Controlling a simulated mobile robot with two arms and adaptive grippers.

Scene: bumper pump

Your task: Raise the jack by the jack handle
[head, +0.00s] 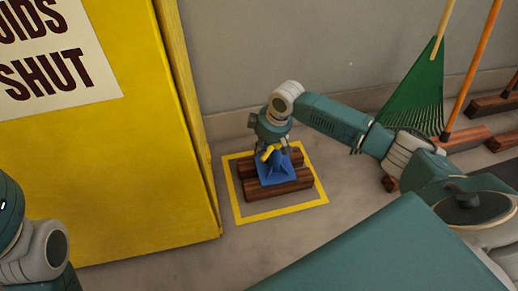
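The blue jack (278,174) stands on reddish-brown wooden blocks (291,186) on the floor, inside a yellow outlined square. A short yellow part, which looks like the jack handle (267,153), shows at the top of the jack, just below my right gripper (268,142). My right gripper points down over the jack from behind. Its fingers are small and partly overlap the handle, so I cannot tell whether they are closed on it. Only a piece of my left arm shows at the left edge; its gripper is out of view.
A yellow cabinet (120,150) with a sign stands close on the left. A grey wall (330,40) is behind the jack.

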